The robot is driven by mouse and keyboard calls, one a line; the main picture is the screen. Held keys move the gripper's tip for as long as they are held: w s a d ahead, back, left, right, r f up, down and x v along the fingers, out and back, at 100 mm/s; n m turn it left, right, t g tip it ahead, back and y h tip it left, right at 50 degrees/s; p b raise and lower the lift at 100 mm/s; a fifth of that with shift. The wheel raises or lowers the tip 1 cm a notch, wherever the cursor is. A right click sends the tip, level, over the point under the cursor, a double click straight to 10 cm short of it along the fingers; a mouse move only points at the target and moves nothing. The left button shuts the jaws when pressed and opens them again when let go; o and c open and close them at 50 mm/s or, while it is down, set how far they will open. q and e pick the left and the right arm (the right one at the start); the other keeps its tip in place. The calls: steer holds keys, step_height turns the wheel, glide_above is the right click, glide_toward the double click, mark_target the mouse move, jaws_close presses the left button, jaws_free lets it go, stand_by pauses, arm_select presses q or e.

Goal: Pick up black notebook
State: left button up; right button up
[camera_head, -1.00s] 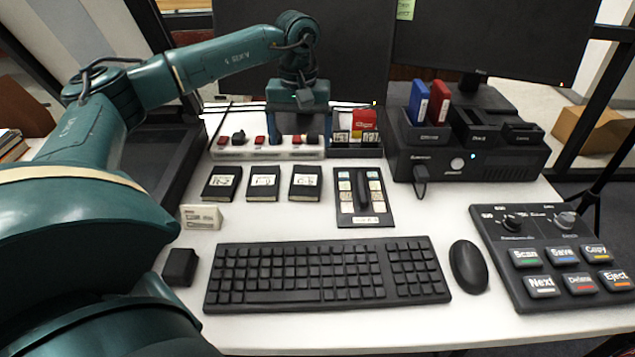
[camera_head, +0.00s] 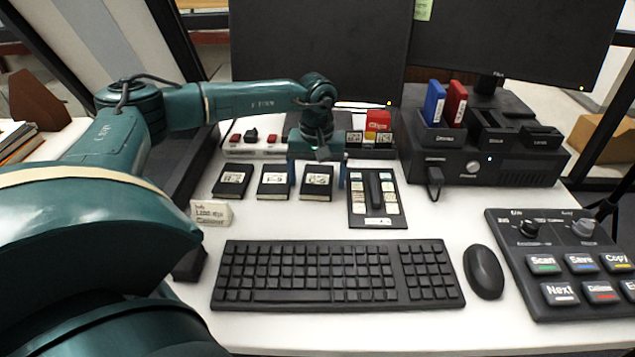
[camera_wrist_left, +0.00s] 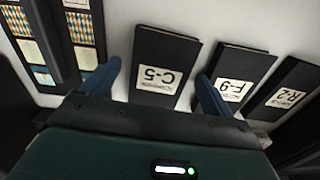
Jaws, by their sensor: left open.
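Three black notebooks with white labels lie in a row on the white desk: the left one (camera_head: 231,192), the middle one (camera_head: 273,193) and the right one (camera_head: 316,194). In the left wrist view they read R-2 (camera_wrist_left: 293,87), F-9 (camera_wrist_left: 240,67) and C-5 (camera_wrist_left: 167,48). My left gripper (camera_head: 317,178) is open and empty, pointing down at the right notebook. In the left wrist view, its blue fingers (camera_wrist_left: 155,88) lie to either side of the C-5 notebook, one overlapping the edge of F-9. Whether the fingers touch anything, I cannot tell. My right gripper is not in view.
A small label block (camera_head: 211,212), keyboard (camera_head: 335,275) and mouse (camera_head: 484,271) are in front. Behind the gripper stand a switch strip (camera_head: 257,152) and monitors (camera_head: 330,50).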

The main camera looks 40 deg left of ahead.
arm_select(q)
steer(key=c, duration=1.1)
steer(key=shift+r, duration=0.1)
